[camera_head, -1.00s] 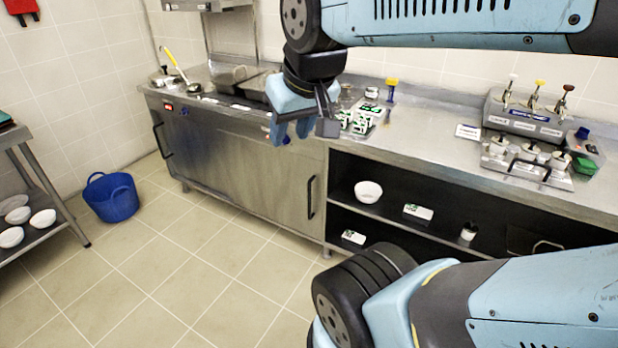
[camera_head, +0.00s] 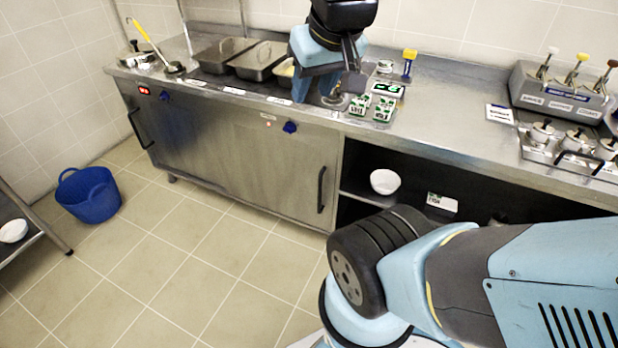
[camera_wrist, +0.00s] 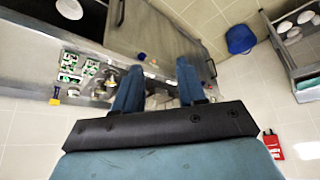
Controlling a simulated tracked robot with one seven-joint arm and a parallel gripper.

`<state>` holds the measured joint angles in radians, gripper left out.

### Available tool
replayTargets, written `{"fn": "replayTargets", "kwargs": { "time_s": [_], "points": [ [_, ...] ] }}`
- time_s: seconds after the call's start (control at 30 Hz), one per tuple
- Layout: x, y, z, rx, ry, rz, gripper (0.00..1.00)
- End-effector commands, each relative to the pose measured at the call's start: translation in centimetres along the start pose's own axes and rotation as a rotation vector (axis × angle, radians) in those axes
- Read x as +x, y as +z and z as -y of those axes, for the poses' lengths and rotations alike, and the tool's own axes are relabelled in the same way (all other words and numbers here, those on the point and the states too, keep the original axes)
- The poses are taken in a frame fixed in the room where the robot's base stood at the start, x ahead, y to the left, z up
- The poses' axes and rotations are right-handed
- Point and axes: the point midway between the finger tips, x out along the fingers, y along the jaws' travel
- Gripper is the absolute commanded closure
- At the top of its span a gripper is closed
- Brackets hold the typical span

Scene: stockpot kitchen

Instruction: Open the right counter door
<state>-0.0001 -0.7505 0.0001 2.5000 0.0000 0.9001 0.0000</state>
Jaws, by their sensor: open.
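The right counter door (camera_head: 285,172) is a steel panel in the counter front, closed, with a dark vertical handle (camera_head: 321,190) near its right edge. The left counter door (camera_head: 185,135) is closed too, with its handle (camera_head: 140,128) at the far left. My gripper (camera_head: 312,98) is above the counter top, over the right door's upper edge, apart from the handle. It is open and empty, its blue fingers (camera_wrist: 160,90) spread in the wrist view. The right door (camera_wrist: 165,35) also shows upside down in the wrist view.
Green-and-white boxes (camera_head: 372,106) stand on the counter near my gripper, with metal trays (camera_head: 258,60) behind. An open shelf with a white bowl (camera_head: 385,181) is right of the door. A blue bucket (camera_head: 88,195) stands left; the floor before the door is clear.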

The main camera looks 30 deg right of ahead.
Motion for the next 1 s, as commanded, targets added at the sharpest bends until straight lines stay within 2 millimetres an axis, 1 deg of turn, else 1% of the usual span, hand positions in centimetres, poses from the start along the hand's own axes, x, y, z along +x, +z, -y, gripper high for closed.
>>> {"fn": "replayTargets", "kwargs": {
  "time_s": [0.17,0.27,0.3,0.37,0.67,0.87,1.0],
  "points": [
    [0.2,-0.3,-0.1,-0.005,0.003,0.012,0.59],
    [1.0,-0.9,-0.3,-0.018,0.013,0.043,0.59],
    [1.5,-1.2,-1.2,-0.030,0.018,0.062,0.59],
    [2.4,-1.8,-1.8,-0.045,0.030,0.095,0.59],
    [7.8,-4.8,-3.2,-0.141,0.111,0.275,0.59],
    [11.9,-6.5,-4.0,-0.218,0.172,0.388,0.59],
    [15.0,-7.4,-4.4,-0.277,0.218,0.466,0.59]
  ]
}}
